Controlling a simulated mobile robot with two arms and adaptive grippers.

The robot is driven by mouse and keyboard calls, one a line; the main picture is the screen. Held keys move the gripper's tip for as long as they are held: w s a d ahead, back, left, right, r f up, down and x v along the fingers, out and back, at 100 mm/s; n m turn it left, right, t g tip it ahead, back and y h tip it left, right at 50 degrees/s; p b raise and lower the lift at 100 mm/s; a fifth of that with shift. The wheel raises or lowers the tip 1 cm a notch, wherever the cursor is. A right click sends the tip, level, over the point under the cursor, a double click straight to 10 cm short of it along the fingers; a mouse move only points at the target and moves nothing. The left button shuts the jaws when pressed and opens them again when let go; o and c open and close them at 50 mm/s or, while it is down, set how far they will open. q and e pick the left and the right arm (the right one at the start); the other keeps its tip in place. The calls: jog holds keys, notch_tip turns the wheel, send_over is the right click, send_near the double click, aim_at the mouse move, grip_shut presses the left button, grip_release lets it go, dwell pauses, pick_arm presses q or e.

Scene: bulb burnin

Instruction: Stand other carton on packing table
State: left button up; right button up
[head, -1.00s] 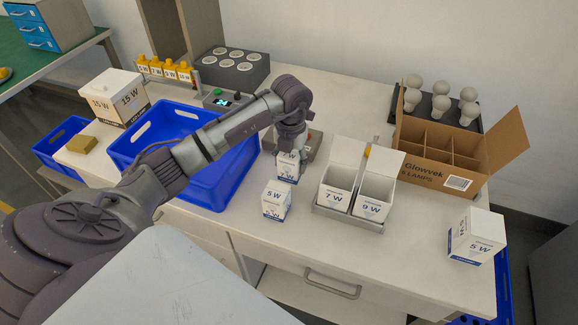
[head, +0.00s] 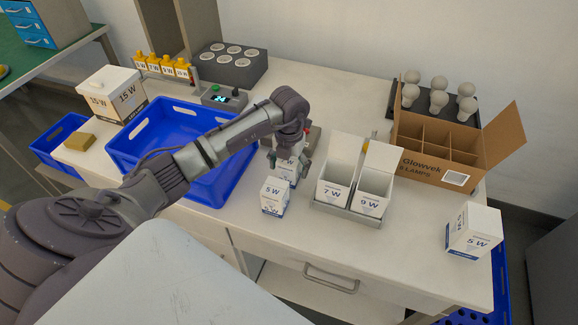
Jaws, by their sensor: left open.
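My left gripper (head: 289,163) is open, pointing down over a small white carton (head: 286,173) on the packing table (head: 262,248). Its fingers appear on either side of this carton and partly hide it; I cannot tell whether they touch it. A white 5 W carton (head: 274,196) stands upright just in front. Two open-topped cartons, 7 W (head: 333,194) and 9 W (head: 370,202), stand side by side in a grey holder (head: 345,211). Another larger 5 W carton (head: 474,232) stands at the table's right front corner. My right gripper is not in view.
A blue bin (head: 205,188) lies left of the gripper, with a 15 W box (head: 115,95) beyond. A divided brown Glowvek box (head: 425,172) stands right, before a dark tray of bulbs (head: 425,105). The front table strip is mostly clear.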

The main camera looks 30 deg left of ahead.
pick_arm(q)
jog(key=shift+r, duration=0.25)
notch_tip(320, 180, up, 10)
jog(key=shift+r+b, duration=0.2)
jog(key=shift+b, duration=0.75)
jog(key=shift+r, duration=0.7)
